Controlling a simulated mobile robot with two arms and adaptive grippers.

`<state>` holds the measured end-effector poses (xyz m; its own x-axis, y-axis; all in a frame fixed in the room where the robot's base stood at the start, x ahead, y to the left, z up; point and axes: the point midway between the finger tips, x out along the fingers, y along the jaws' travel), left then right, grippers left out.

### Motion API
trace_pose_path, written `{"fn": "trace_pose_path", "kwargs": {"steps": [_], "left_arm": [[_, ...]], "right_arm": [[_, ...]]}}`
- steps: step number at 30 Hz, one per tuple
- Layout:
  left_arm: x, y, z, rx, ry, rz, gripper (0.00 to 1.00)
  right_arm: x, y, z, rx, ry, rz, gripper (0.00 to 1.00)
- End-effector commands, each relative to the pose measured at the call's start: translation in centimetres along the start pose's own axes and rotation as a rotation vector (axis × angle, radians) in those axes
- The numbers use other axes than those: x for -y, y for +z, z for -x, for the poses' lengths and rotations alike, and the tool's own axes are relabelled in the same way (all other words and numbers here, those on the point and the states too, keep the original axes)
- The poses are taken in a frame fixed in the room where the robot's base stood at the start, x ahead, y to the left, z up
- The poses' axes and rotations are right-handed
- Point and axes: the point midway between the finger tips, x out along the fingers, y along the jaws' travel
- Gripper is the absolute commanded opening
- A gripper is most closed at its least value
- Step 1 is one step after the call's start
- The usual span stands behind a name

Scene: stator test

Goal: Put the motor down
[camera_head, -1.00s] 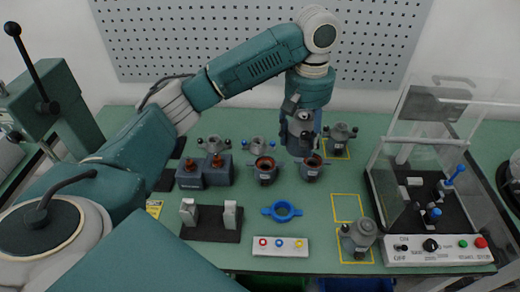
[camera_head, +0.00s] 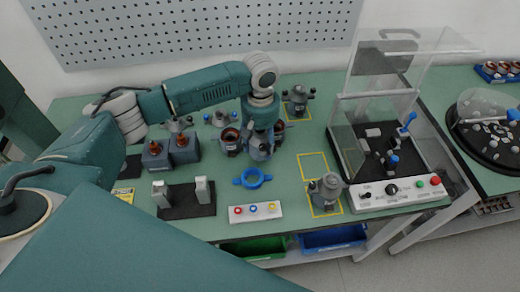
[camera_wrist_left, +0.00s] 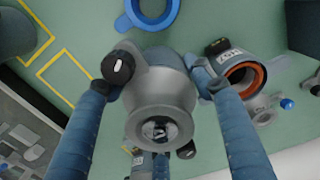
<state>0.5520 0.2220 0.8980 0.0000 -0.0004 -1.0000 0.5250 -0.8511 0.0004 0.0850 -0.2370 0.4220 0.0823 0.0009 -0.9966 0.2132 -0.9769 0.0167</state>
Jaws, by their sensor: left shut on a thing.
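My left gripper (camera_head: 261,145) is shut on a grey motor (camera_wrist_left: 160,105). In the left wrist view the motor sits between the two blue fingers (camera_wrist_left: 158,95), with a black knob at its side. In the head view the gripper is behind the blue ring (camera_head: 253,179), and the arm hides much of the held motor. An empty yellow-outlined spot (camera_head: 300,156) lies to the gripper's right. Another grey motor (camera_head: 327,187) stands in the front yellow outline, and one more (camera_head: 297,101) stands in the back one. My right gripper is out of view.
A test box with a clear raised lid (camera_head: 388,165) stands to the right. A button panel (camera_head: 255,212) and a black fixture (camera_head: 187,205) are at the table's front. Open-topped housings (camera_head: 231,140) stand left of the gripper, one close beside it in the wrist view (camera_wrist_left: 246,75).

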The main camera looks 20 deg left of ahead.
Motion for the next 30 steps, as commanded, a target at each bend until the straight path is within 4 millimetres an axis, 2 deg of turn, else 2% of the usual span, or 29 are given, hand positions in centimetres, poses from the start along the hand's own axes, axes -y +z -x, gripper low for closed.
{"fn": "trace_pose_path", "kwargs": {"steps": [7,20,21,30], "left_arm": [[0.0,0.0,-3.0,-0.001,-0.001,-0.001,0.0],[0.0,0.0,-3.6,0.0,0.0,0.0,0.0],[0.1,0.0,-3.8,0.001,-0.002,0.0,0.61],[0.1,0.0,-3.7,0.0,-0.002,-0.001,0.61]], "right_arm": [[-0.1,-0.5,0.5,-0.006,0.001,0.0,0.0],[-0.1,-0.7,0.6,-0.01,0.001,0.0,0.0],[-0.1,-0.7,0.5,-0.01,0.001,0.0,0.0],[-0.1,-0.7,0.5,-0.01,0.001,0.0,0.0]]}}
